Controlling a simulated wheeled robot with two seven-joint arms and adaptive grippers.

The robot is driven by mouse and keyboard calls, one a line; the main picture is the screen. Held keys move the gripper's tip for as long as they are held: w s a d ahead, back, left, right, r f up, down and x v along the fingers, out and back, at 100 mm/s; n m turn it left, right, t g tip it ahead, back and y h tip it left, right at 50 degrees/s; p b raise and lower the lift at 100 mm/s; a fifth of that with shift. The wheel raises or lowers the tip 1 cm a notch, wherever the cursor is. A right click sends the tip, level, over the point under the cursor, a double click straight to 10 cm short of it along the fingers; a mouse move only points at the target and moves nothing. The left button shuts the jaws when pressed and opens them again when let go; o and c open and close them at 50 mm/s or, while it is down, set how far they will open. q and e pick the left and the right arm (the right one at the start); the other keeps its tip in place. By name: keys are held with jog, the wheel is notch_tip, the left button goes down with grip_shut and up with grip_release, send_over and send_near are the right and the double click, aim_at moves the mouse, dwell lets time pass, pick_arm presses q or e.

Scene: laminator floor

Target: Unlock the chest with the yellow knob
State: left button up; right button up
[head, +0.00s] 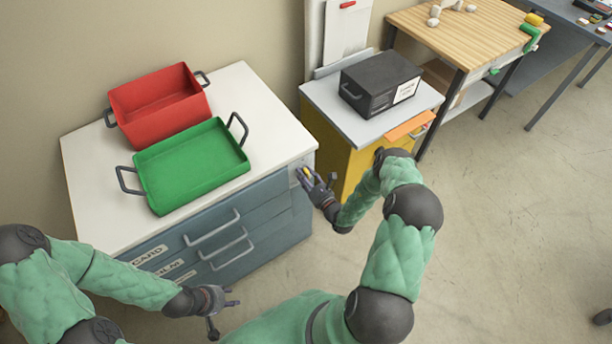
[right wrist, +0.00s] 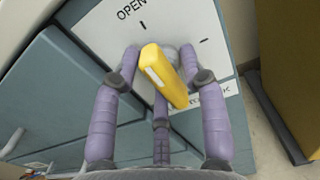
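The chest (head: 262,221) is a blue-grey drawer cabinet with a white top. Its yellow knob (head: 306,171) sits on a white plate at the upper right of the front. In the right wrist view the knob (right wrist: 163,75) is a slanted yellow bar, and the plate (right wrist: 120,22) reads OPEN at the top; lower lettering is partly hidden. My right gripper (head: 316,184) is at the knob, its purple fingers (right wrist: 160,60) around the bar, with a small gap visible on the left side. My left gripper (head: 224,308) is open and empty before the chest's lower front.
A red tray (head: 157,98) and a green tray (head: 193,165) stand on the chest top. A yellow cabinet (head: 345,164) with a dark box (head: 378,82) on it stands to the right. A wooden workbench (head: 465,38) is beyond.

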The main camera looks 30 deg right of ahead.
jog(key=shift+s+f, duration=0.1)
jog(key=shift+s, duration=0.25)
jog(key=s, duration=1.1)
jog(key=shift+s+d, duration=0.15)
jog(key=shift+d, duration=0.25)
